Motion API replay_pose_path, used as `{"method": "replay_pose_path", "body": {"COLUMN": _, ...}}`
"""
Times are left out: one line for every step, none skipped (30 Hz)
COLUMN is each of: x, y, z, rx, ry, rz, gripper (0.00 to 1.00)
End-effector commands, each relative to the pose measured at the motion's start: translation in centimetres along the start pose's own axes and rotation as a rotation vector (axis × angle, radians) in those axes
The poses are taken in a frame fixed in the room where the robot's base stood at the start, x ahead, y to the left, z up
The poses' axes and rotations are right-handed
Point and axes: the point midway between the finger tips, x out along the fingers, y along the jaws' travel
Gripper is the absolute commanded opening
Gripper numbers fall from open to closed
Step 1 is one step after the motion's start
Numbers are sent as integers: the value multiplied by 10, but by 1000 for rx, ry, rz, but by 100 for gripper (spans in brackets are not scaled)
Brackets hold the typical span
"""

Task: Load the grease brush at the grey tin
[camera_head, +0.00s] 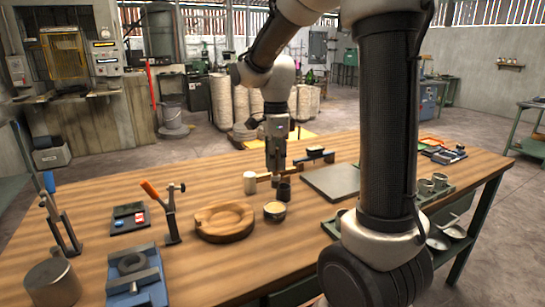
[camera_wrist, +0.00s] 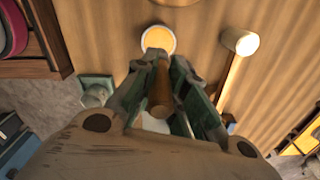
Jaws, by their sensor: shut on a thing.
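My gripper (camera_head: 276,168) points down over the middle of the table. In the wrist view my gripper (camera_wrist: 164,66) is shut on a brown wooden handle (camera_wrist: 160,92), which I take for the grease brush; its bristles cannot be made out. A small round tin (camera_head: 274,213) with a pale yellow filling stands on the table, in front of my gripper in the head view.
A white cylinder (camera_head: 250,183) stands left of my gripper, by a thin wooden strip (camera_wrist: 227,82). A wooden ring (camera_head: 224,222) lies left of the tin. A grey plate (camera_head: 332,181) lies to the right. An orange-handled clamp (camera_head: 169,215) stands farther left. Bare table (camera_head: 275,250) shows in front.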

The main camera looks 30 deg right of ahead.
Motion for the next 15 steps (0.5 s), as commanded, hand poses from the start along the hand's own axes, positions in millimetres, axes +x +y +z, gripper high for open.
{"method": "replay_pose_path", "body": {"x": 2, "y": 2, "z": 0, "rx": 0, "ry": 0, "rz": -1, "gripper": 0}}
{"method": "replay_pose_path", "body": {"x": 4, "y": 3, "z": 0, "rx": 0, "ry": 0, "rz": 0, "gripper": 0}}
{"method": "replay_pose_path", "body": {"x": 8, "y": 4, "z": 0, "rx": 0, "ry": 1, "rz": 1, "gripper": 0}}
{"method": "replay_pose_path", "body": {"x": 10, "y": 4, "z": 0, "rx": 0, "ry": 1, "rz": 2, "gripper": 0}}
{"method": "replay_pose_path", "body": {"x": 13, "y": 3, "z": 0, "rx": 1, "ry": 1, "rz": 2, "gripper": 0}}
{"method": "replay_pose_path", "body": {"x": 18, "y": 3, "z": 0, "rx": 1, "ry": 1, "rz": 1, "gripper": 0}}
{"method": "replay_pose_path", "body": {"x": 21, "y": 4, "z": 0, "rx": 0, "ry": 1, "rz": 2, "gripper": 0}}
{"method": "replay_pose_path", "body": {"x": 25, "y": 4, "z": -1, "rx": 1, "ry": 1, "rz": 3, "gripper": 0}}
{"method": "replay_pose_path", "body": {"x": 29, "y": 3, "z": 0, "rx": 1, "ry": 1, "rz": 2, "gripper": 0}}
{"method": "replay_pose_path", "body": {"x": 32, "y": 4, "z": 0, "rx": 1, "ry": 1, "rz": 2, "gripper": 0}}
{"method": "replay_pose_path", "body": {"x": 36, "y": 3, "z": 0, "rx": 1, "ry": 1, "rz": 2, "gripper": 0}}
{"method": "replay_pose_path", "body": {"x": 40, "y": 3, "z": 0, "rx": 1, "ry": 1, "rz": 1, "gripper": 0}}
{"method": "replay_pose_path", "body": {"x": 43, "y": 3, "z": 0, "rx": 1, "ry": 1, "rz": 2, "gripper": 0}}
{"method": "replay_pose_path", "body": {"x": 46, "y": 3, "z": 0, "rx": 1, "ry": 1, "rz": 2, "gripper": 0}}
{"method": "replay_pose_path", "body": {"x": 49, "y": 3, "z": 0, "rx": 1, "ry": 1, "rz": 1, "gripper": 0}}
